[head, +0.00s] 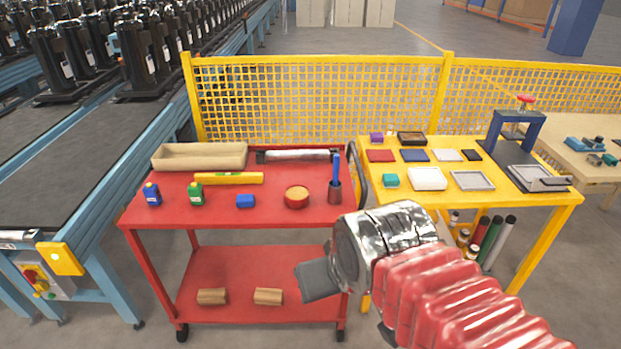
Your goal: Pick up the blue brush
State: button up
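A yellow table (510,208) stands close at right. A yellow mesh fence (320,95) stands behind.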

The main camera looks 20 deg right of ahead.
aim_at(336, 164)
jog(key=u, duration=3.75)
jog(key=k, duration=2.25)
jog(key=z, duration=0.05)
